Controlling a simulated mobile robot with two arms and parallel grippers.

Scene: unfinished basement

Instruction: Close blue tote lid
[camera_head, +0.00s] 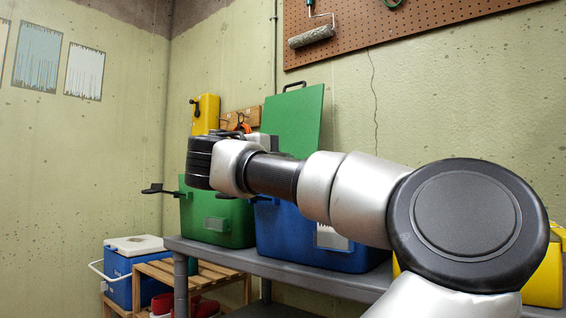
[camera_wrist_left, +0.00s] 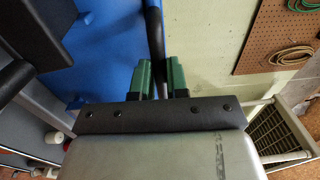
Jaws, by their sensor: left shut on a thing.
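In the left wrist view, the blue lid (camera_wrist_left: 108,50) fills the upper left as a broad blue panel. My left gripper (camera_wrist_left: 157,75) has green fingertips, closed on the black handle bar (camera_wrist_left: 155,32) at the blue lid's edge. In the head view, the blue tote (camera_head: 285,235) stands on a grey shelf, its upper part behind my arm. Its lid cannot be made out there. The arm from the right crosses in front of it, ending in my right gripper (camera_head: 200,165) above the green tote; its fingers cannot be made out clearly.
A green tote (camera_head: 213,215) stands left of the blue one on the grey shelf (camera_head: 320,280). A green panel (camera_head: 296,118) with a black handle stands upright behind. A yellow tote (camera_head: 545,275) is at right. A cooler (camera_head: 133,270) sits lower left. A pegboard (camera_head: 400,25) hangs above.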

